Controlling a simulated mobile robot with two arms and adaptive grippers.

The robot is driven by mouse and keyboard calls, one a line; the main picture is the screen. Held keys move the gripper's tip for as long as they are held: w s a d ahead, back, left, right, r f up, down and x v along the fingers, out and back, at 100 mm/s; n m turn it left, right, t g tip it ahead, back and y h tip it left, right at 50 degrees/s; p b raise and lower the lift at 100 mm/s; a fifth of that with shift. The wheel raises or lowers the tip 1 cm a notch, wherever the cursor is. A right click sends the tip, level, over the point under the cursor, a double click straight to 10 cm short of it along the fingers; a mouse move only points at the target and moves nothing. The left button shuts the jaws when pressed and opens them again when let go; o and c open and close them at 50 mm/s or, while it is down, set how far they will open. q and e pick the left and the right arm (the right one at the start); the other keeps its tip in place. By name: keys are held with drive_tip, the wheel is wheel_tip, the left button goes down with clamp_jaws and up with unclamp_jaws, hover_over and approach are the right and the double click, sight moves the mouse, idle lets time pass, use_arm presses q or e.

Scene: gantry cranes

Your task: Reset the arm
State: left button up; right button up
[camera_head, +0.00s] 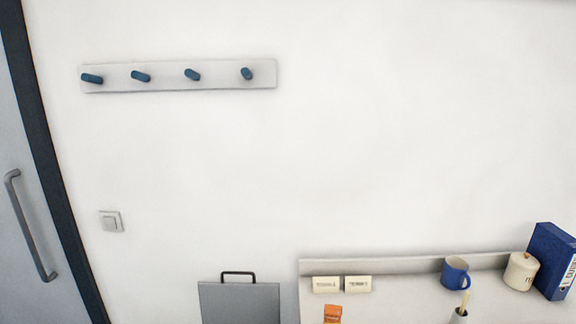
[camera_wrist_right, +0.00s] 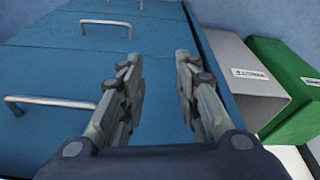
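My right gripper (camera_wrist_right: 158,85) shows in the right wrist view. Its two grey fingers are spread apart with nothing between them. Behind it is a blue drawer cabinet (camera_wrist_right: 55,60) with several silver bar handles. I cannot tell how far the fingertips are from the cabinet. My left gripper is not in either view, and neither arm shows in the head view.
The head view shows a white wall with a peg rail (camera_head: 180,76), a light switch (camera_head: 111,221) and a door handle (camera_head: 30,226). Below are a shelf (camera_head: 400,295) with a blue mug (camera_head: 456,272) and a blue binder (camera_head: 553,262). A green box (camera_wrist_right: 285,85) stands right of the cabinet.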

drive_tip(key=s+f+g+b, duration=0.1)
drive_tip(key=s+f+b, duration=0.15)
drive_tip(key=f, duration=0.75)
drive_tip(key=s+f+b, duration=0.1)
drive_tip(key=s+f, duration=0.3)
drive_tip(key=f, duration=0.6)
drive_tip(key=s+d+f+b, duration=0.3)
drive_tip(key=s+f+b, duration=0.1)
drive_tip(key=s+f, duration=0.9)
drive_tip(key=shift+d+f+g, duration=0.2)
drive_tip(key=shift+f+g, duration=0.2)
drive_tip(key=shift+f, duration=0.1)
